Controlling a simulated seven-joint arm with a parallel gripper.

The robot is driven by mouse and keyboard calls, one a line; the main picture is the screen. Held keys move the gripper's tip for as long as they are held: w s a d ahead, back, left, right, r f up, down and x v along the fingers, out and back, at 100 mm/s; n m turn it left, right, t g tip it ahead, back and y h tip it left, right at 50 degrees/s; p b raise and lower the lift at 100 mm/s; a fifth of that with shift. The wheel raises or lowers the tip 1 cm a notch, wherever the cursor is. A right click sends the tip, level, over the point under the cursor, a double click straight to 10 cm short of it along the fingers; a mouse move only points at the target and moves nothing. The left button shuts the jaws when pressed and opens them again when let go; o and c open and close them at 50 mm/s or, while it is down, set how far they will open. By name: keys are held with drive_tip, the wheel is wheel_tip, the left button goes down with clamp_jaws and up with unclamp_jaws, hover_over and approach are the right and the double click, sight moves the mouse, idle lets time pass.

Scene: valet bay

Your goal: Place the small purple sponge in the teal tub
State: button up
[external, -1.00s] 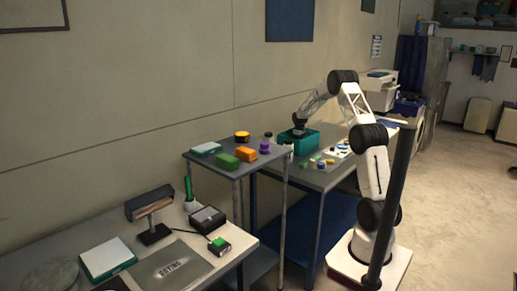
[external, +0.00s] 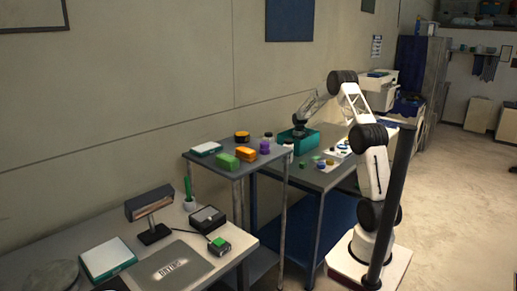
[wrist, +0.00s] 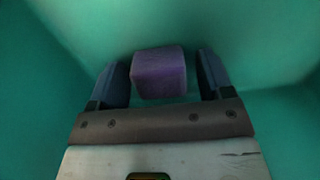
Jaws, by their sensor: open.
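The small purple sponge (wrist: 159,73) shows in the wrist view inside the teal tub (wrist: 270,45), between my two fingertips. My gripper (wrist: 162,78) is open, with a gap on each side of the sponge. In the external view the teal tub (external: 312,139) stands on the grey table at the back, and my gripper (external: 299,127) reaches down into it. The tub wall hides the sponge and fingertips there. I cannot tell how far the fingertips are above the tub floor.
A raised shelf (external: 214,163) left of the tub holds a green block (external: 227,161), an orange block (external: 246,154) and a purple item (external: 264,146). Several small coloured items lie on the table in front of the tub. The tub walls surround my gripper closely.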

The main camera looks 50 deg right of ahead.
drive_tip(key=shift+r, duration=0.15)
wheel_tip(320, 180, up, 12)
idle(0.7)
idle(0.4)
drive_tip(key=s+a+r, duration=0.5)
drive_tip(key=s+a, duration=0.1)
drive_tip(key=a, duration=0.5)
drive_tip(key=s+a+r+t, duration=0.1)
drive_tip(key=s+a+r, duration=0.45)
drive_tip(key=a, duration=0.55)
drive_tip(key=s+a+r, duration=0.5)
drive_tip(key=s+a, duration=0.1)
drive_tip(key=a, duration=0.4)
drive_tip(key=s+a+t, duration=0.1)
drive_tip(key=s+a, duration=1.3)
drive_tip(key=s, duration=0.2)
drive_tip(key=s+a+f, duration=0.2)
drive_tip(key=s+a, duration=0.1)
drive_tip(key=s, duration=0.5)
drive_tip(key=s+a+f, duration=0.3)
drive_tip(key=s, duration=0.5)
drive_tip(key=shift+s+a+t, duration=0.2)
drive_tip(key=shift+s+t, duration=0.05)
drive_tip(key=shift+t, duration=0.05)
